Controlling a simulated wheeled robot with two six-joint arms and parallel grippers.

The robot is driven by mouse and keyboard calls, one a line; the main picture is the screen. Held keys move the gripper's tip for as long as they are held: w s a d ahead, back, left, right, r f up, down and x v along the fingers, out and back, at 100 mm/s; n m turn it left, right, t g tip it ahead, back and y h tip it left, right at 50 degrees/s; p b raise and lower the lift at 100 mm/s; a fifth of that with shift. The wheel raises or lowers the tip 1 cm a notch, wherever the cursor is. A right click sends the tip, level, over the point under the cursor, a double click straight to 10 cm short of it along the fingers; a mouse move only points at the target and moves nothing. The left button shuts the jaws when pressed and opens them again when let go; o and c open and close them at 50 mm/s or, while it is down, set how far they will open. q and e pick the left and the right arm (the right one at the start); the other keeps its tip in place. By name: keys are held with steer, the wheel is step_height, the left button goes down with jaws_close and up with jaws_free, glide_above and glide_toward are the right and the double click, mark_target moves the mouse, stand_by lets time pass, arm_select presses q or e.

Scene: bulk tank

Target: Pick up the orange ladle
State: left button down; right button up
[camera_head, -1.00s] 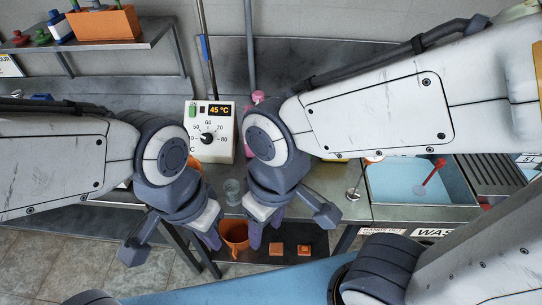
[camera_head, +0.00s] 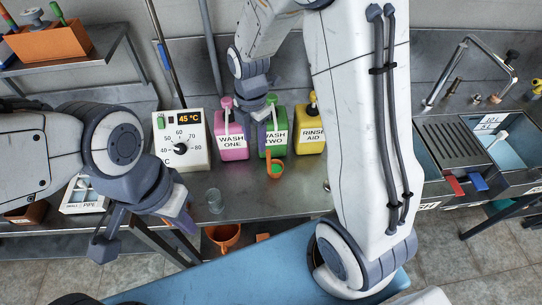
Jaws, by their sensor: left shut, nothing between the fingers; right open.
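A small orange ladle (camera_head: 267,160) shows at the front of the green WASH TWO jug (camera_head: 276,139). Its handle points up, and its round bowl looks green inside. My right gripper (camera_head: 261,126) is open and points down in front of the jugs, just above the ladle. I see no contact between them, but the depth is hard to judge.
A pink WASH ONE jug (camera_head: 232,143) and a yellow RINSE AID jug (camera_head: 311,132) flank the green jug. A control box (camera_head: 181,141) reading 45 °C stands left. An orange bucket (camera_head: 222,236) is below the bench. My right arm hides part of the sink area.

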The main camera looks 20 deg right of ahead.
mark_target(268, 157)
steer(key=d+f+n, duration=0.1)
steer(key=f, duration=0.1)
steer(key=w+d+f+n+p, duration=0.1)
steer(key=f, duration=0.1)
steer(key=w+d+f+n+p, duration=0.1)
steer(key=d+f, duration=0.1)
steer(key=shift+f, duration=0.6)
steer(key=shift+s+d+f+p, duration=0.1)
steer(key=shift+f+p, duration=0.45)
step_height(268, 157, down, 3)
steer(key=shift+s+d+f+p, duration=0.1)
steer(key=shift+s+d+p, duration=0.05)
steer(key=shift+p, duration=0.6)
steer(key=shift+f, duration=0.5)
jaws_close()
